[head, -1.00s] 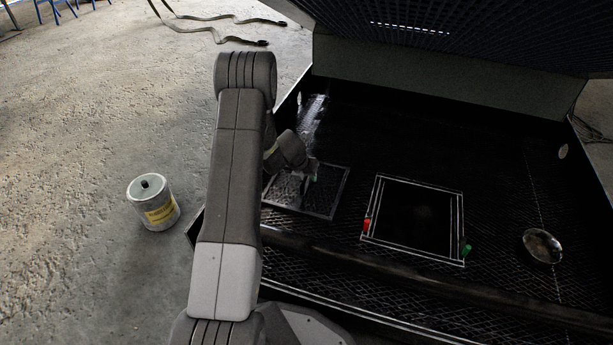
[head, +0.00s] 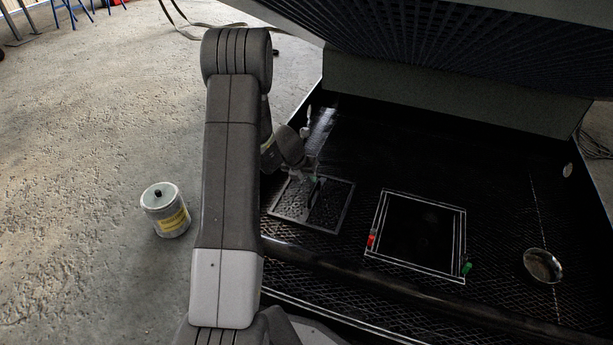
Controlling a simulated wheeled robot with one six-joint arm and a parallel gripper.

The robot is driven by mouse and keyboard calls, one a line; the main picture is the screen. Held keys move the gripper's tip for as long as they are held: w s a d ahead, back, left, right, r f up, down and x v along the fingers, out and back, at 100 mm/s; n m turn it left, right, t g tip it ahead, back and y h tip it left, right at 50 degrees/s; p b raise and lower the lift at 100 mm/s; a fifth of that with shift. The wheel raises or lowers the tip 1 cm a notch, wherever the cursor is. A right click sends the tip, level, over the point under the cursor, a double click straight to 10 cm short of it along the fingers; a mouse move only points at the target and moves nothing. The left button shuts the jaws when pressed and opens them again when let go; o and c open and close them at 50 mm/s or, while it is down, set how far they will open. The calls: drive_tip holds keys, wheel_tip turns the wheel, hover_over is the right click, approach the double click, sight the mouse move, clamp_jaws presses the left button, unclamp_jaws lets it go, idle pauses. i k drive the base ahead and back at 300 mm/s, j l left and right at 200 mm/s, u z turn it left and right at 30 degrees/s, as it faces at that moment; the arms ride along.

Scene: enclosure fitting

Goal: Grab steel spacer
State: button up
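My gripper (head: 310,180) is small and dark in the head view, at the end of my arm, low over a framed grey metal panel (head: 336,216) on the left of the black enclosure floor. A thin dark upright piece with a bit of green shows at its tip; I cannot tell whether it is a finger or a held part. The finger opening is not clear. No part can be surely picked out as the steel spacer; my arm hides some of the panel's left side.
A square frame (head: 464,240) with a dark middle lies right of the panel, with a red piece (head: 371,240) and a green piece (head: 467,268) at its edges. A round metal dish (head: 542,266) lies further right. A labelled canister (head: 166,211) stands on the concrete floor.

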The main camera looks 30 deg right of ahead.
sight(423, 244)
drive_tip(key=z, duration=2.45)
drive_tip(key=i+l+u, duration=0.1)
drive_tip(key=l+u, duration=0.25)
drive_tip(key=l, duration=0.35)
drive_tip(key=l+u, duration=0.4)
drive_tip(key=l, duration=0.3)
drive_tip(key=i, duration=0.05)
